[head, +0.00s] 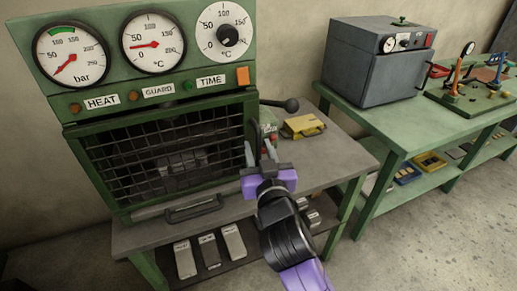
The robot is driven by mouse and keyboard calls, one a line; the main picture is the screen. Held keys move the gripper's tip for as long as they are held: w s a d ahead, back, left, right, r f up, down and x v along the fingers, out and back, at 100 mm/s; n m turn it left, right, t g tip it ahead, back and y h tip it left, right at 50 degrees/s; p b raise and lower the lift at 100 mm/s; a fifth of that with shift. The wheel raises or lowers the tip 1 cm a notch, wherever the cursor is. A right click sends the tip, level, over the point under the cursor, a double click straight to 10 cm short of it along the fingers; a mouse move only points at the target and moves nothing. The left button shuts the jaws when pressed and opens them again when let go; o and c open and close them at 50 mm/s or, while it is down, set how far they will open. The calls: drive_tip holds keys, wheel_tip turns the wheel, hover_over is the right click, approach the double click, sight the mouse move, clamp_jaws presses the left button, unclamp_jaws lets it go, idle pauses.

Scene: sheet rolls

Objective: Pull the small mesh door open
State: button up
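The mesh door (165,150) is a black wire grid in a green frame on the front of the green machine. It looks shut, and dark shapes show behind the wires. My gripper (260,148), with a purple body and grey fingers, is at the door's right edge. Its fingers stand apart. A dark upright piece (256,131) shows at or between the fingertips; I cannot tell whether they touch it. The arm hides part of the bench to the right of the door.
Gauges and a panel (160,88) are above the door. A dark bar handle (193,208) is below it. A black-knobbed lever (290,105) and a yellow block (302,126) are right of my gripper. A green table (385,125) with a grey box (375,65) stands farther right.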

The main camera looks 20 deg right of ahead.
clamp_jaws()
idle(1.3)
